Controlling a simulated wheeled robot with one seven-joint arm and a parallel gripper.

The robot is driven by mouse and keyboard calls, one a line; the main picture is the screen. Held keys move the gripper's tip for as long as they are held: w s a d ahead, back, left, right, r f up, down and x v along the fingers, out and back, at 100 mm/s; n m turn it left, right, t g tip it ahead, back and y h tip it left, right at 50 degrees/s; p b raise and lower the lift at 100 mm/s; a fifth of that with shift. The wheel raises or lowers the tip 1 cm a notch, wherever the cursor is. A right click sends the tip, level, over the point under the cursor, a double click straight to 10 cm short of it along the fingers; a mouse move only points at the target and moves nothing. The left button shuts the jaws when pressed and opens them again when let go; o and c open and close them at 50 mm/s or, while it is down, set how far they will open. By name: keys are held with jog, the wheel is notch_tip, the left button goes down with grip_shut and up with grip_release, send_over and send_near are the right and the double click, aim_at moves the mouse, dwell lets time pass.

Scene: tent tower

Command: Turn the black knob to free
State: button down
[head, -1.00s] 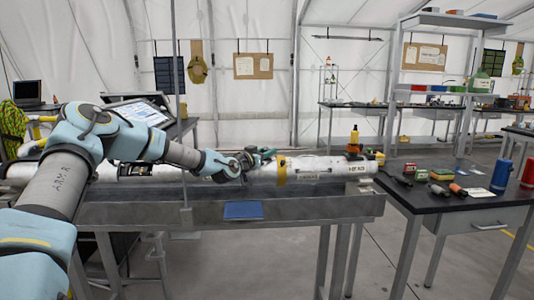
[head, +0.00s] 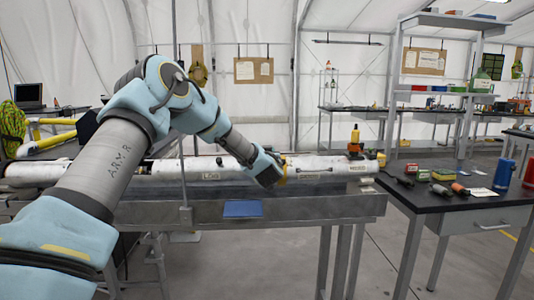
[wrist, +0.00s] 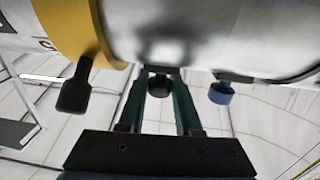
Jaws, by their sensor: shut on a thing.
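A long white and silver tube (head: 325,167) lies across the grey bench in the head view, with a yellow band near my wrist. In the wrist view my gripper (wrist: 160,74) has its two green fingers shut on a round black knob (wrist: 159,87) under the silver part of the tube. To the left, a second black knob (wrist: 75,90) hangs on a stem from the yellow band (wrist: 75,28). To the right, a blue knob (wrist: 221,93) hangs from the tube, apart from my fingers. In the head view my wrist hides the fingers and knobs.
A blue pad (head: 243,208) lies on the front of the grey bench (head: 330,207). A yellow and black fitting (head: 355,142) stands on the tube's right end. The dark right-hand table (head: 430,208) holds tools, small boxes and a blue canister (head: 503,174).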

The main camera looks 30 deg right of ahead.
dwell(0.4)
jog(key=c, duration=0.9)
grip_release()
jog(key=shift+o, duration=0.2)
jog(key=b+v, duration=0.3)
jog(key=v, duration=0.7)
jog(key=shift+s, duration=0.4)
jog(key=shift+a, duration=0.1)
